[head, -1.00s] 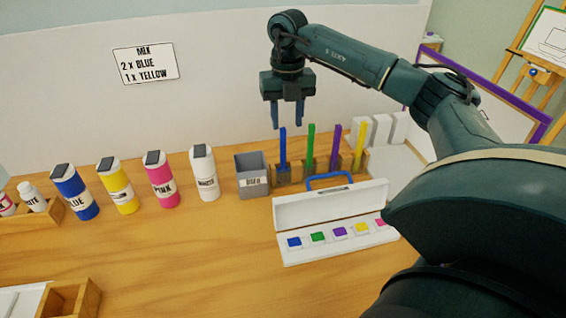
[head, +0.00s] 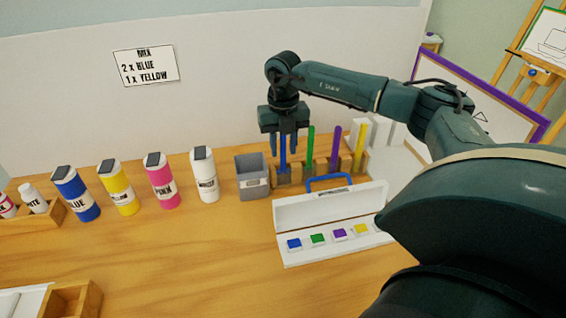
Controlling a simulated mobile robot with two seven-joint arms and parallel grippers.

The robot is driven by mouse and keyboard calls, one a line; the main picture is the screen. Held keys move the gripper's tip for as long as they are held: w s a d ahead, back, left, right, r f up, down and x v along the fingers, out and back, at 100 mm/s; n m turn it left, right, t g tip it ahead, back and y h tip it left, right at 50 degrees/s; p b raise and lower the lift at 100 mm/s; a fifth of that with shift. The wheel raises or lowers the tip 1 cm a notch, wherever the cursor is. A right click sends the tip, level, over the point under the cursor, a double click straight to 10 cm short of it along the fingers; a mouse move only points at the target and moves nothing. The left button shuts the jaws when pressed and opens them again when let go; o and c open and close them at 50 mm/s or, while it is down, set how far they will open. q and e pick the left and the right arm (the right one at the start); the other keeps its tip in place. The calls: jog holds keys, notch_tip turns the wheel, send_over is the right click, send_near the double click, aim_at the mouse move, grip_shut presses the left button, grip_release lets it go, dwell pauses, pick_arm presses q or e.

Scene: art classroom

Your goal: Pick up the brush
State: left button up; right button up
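Several upright brushes stand in a wooden holder (head: 320,170) at the back right of the table. They are a blue brush (head: 283,155), a green brush (head: 309,150), a purple brush (head: 335,148) and a yellow brush (head: 359,145). My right gripper (head: 283,145) points down over the blue brush. Its two fingers are apart, one on each side of the upper part of the brush. I see no clear contact between fingers and brush. My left gripper is not in view.
A grey bin (head: 252,176) stands just left of the holder. A white paint box (head: 328,222) with a blue handle lies in front. Blue (head: 76,193), yellow (head: 119,188), pink (head: 162,181) and white (head: 205,175) bottles stand left. The middle table (head: 190,250) is clear.

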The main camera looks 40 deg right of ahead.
grip_shut()
